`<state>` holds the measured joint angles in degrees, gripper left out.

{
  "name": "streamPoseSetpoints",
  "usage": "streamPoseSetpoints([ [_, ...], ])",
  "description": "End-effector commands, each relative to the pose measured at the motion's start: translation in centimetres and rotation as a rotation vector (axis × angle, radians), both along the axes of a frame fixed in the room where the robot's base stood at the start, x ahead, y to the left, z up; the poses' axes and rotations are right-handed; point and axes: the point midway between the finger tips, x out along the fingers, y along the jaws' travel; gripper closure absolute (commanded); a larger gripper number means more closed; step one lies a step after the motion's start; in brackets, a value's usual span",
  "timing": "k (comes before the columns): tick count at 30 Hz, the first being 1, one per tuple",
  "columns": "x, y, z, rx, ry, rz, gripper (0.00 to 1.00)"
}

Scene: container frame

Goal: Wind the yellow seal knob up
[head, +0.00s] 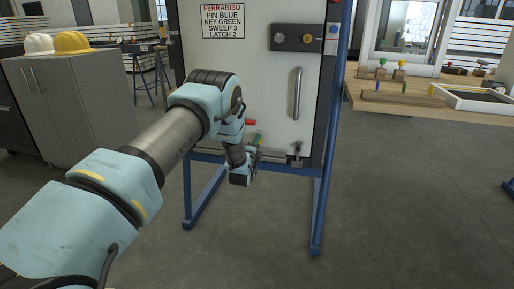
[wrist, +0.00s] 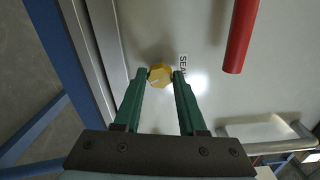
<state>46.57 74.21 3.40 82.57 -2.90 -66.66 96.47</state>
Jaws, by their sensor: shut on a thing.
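The yellow seal knob (wrist: 160,75) shows in the wrist view on the white door panel (wrist: 200,35), with a pale mark on its face. A label starting "SEA" sits just to its right, partly hidden by a fingertip. My gripper (wrist: 160,79) has its green fingertips closed on both sides of the knob. In the head view my gripper (head: 258,140) is low on the white door (head: 265,75); the knob cannot be made out there.
A red bar (wrist: 241,35) stands right of the knob in the wrist view. The door carries a vertical grey handle (head: 297,93), a dark lock plate (head: 297,38) and an instruction sign (head: 223,19). Blue frame legs (head: 319,215) stand below. A workbench (head: 430,105) is at right.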

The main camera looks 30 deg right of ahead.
Motion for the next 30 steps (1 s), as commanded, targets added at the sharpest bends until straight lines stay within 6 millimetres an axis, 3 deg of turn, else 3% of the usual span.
streamPoseSetpoints([
  [30,0.05,0.02,-0.26,-0.708,0.658,0.0,1.0],
])
